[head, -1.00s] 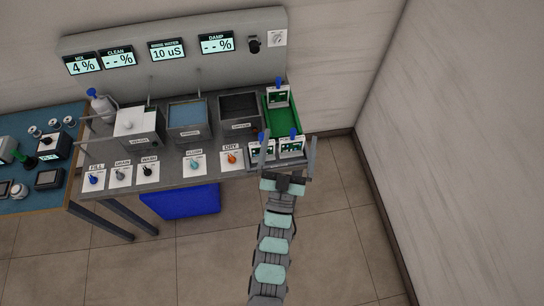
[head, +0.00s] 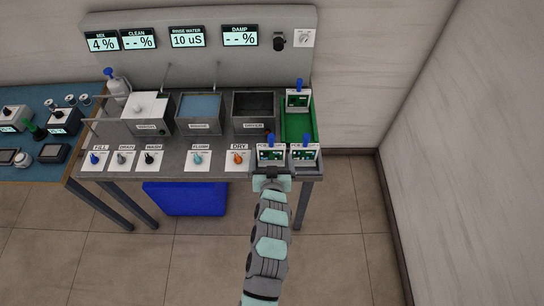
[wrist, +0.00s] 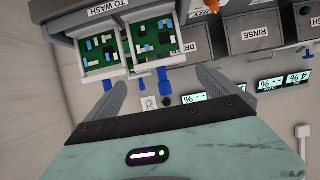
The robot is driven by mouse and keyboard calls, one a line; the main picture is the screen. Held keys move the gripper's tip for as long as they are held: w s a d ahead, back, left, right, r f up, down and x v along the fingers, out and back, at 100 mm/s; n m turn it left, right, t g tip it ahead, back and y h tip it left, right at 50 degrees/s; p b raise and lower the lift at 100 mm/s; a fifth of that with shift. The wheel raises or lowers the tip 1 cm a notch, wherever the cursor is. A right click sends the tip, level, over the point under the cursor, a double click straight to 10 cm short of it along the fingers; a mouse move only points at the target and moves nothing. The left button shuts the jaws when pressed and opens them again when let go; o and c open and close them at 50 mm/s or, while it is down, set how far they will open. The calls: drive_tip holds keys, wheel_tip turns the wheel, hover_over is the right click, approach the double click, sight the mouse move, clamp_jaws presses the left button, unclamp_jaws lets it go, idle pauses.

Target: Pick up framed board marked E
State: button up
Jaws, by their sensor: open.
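Two framed green circuit boards with white frames and blue handles stand side by side at the front of the green tray: a left one (head: 271,154) and a right one (head: 304,155). A third framed board (head: 298,101) stands at the tray's back. Their letters are too small to read, so I cannot tell which is E. My gripper (head: 272,171) is in front of the left front board, its fingers hard to make out there. In the wrist view my gripper (wrist: 161,76) is open and empty, with two boards (wrist: 100,52) (wrist: 155,36) beyond the fingertips.
The green tray (head: 297,127) sits at the bench's right end, with a TO WASH label in the wrist view (wrist: 106,7). Open tanks (head: 200,113) (head: 254,113) stand left of it. A knob marked DRY (head: 238,158) is near the left front board. Clear floor lies to the right.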

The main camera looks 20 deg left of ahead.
sight(271, 149)
drive_tip(key=x, duration=0.2)
drive_tip(key=shift+w+a+f, duration=0.1)
drive_tip(key=shift+w, duration=0.25)
drive_tip(key=shift+f+x, duration=0.15)
drive_tip(key=shift+x, duration=1.15)
drive_tip(key=shift+f+x, duration=0.2)
drive_tip(key=shift+x, duration=1.05)
drive_tip(key=shift+s, duration=0.2)
drive_tip(key=shift+c, duration=0.2)
drive_tip(key=c, duration=1.7)
